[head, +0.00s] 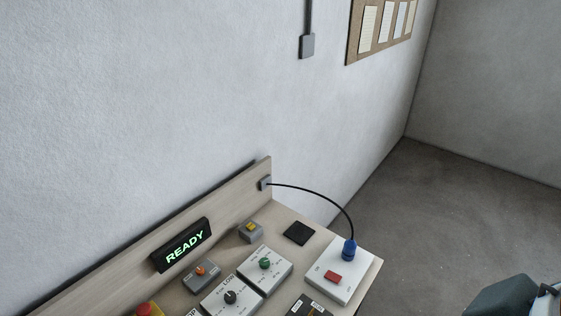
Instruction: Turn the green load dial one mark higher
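A green dial (265,263) sits on a white square panel on the bench. Small marks and lettering surround it, too small to read, so I cannot tell which mark it points to. No gripper is at the dial. Part of what looks like my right arm shows at the bottom right corner, well away from the dial, and its fingertips are not visible. My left gripper is not in view.
A black dial (231,297) on a similar panel stands close to the left. Nearby are an orange knob (201,271), a yellow button (251,227), a red switch (333,277) and a blue plug (349,250) with a black cable. A display (182,244) reads READY. Space above the panels is clear.

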